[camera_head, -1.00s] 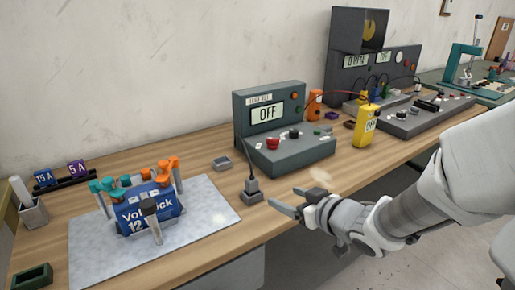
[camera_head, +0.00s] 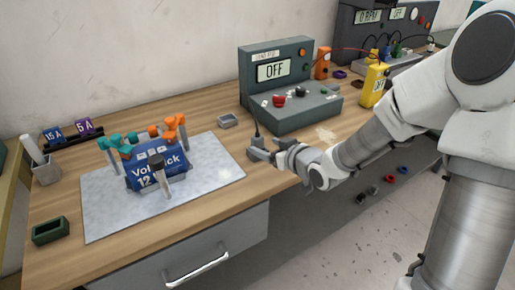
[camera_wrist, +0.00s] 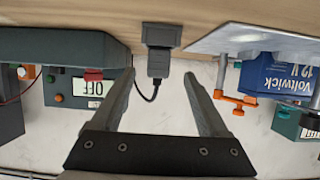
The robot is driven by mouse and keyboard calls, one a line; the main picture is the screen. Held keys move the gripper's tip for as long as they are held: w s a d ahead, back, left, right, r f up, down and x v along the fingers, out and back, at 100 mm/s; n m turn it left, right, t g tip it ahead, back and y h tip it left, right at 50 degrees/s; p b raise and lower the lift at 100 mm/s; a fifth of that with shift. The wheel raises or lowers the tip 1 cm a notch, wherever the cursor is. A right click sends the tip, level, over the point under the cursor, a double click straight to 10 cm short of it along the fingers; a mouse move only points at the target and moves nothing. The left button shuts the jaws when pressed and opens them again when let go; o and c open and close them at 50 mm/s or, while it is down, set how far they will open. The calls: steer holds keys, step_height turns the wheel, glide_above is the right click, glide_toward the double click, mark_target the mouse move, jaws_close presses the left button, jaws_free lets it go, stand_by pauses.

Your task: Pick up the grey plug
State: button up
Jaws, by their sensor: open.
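The grey plug (camera_head: 257,141) stands upright in a dark grey block on the bench, just left of the tester's front corner. A thin dark cable rises from its top. My gripper (camera_head: 264,151) reaches in from the right and partly hides the plug and block in the head view. In the wrist view, which looks upside down, the plug (camera_wrist: 158,64) lies between the tips of the two open fingers (camera_wrist: 159,76), with gaps on both sides. The block (camera_wrist: 161,34) shows just beyond the fingertips. I see no contact with the plug.
The tester (camera_head: 290,112) reading OFF stands close behind the plug. A light metal mat (camera_head: 105,215) with the blue Voltwick battery (camera_head: 158,170) lies to the left. A small grey tray (camera_head: 228,121) sits behind. A yellow meter (camera_head: 373,86) is to the right.

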mark_target(260, 142)
steer(key=shift+b+x, duration=0.7)
steer(key=shift+x, duration=2.5)
steer(key=shift+d, duration=0.1)
jaws_close()
